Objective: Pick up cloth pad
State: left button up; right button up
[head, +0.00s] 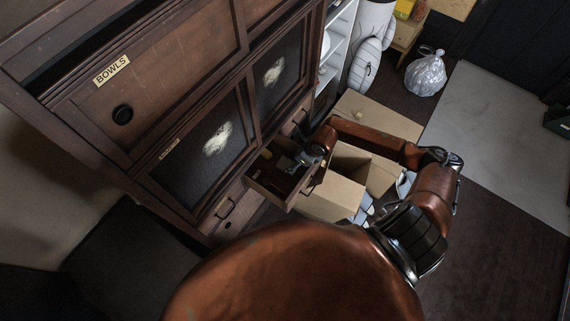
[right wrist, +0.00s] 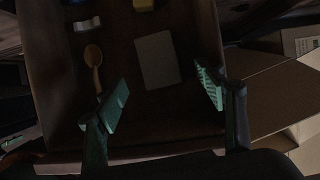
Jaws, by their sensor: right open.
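A flat grey-green rectangle, which looks like the cloth pad (right wrist: 157,58), lies on the floor of an open drawer (head: 272,185) in the right wrist view. My right gripper (right wrist: 162,82) is open above the drawer, its two green-padded fingers apart with the pad between and beyond them. Nothing is between the fingertips. My left gripper is not in view.
A wooden spoon (right wrist: 94,66) lies left of the pad, close to the left finger. A pale item (right wrist: 87,24) and a yellow item (right wrist: 143,4) lie farther back. The dark wooden cabinet (head: 180,110) holds the drawer. Open cardboard boxes (head: 335,192) stand beside it.

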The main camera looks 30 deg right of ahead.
aim_at(287, 165)
jog(key=shift+w+a+f, duration=0.1)
jog(key=shift+w+f, duration=0.05)
jog(key=shift+f, duration=0.4)
jog(key=b+x, duration=0.1)
jog(key=x, duration=0.3)
jog(key=shift+w+a+f, duration=0.1)
jog(key=shift+w, duration=0.1)
jog(key=shift+w+f, duration=0.1)
jog(key=shift+f, duration=0.25)
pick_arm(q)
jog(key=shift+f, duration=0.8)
pick_arm(e)
jog(key=shift+a+r, duration=0.1)
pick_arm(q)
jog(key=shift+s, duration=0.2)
pick_arm(e)
jog(key=c, duration=1)
jog(key=shift+c, duration=0.2)
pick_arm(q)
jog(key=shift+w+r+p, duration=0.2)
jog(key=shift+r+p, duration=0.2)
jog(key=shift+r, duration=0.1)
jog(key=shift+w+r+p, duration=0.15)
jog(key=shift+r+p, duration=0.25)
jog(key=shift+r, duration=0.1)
pick_arm(e)
notch_tip(287, 165, up, 10)
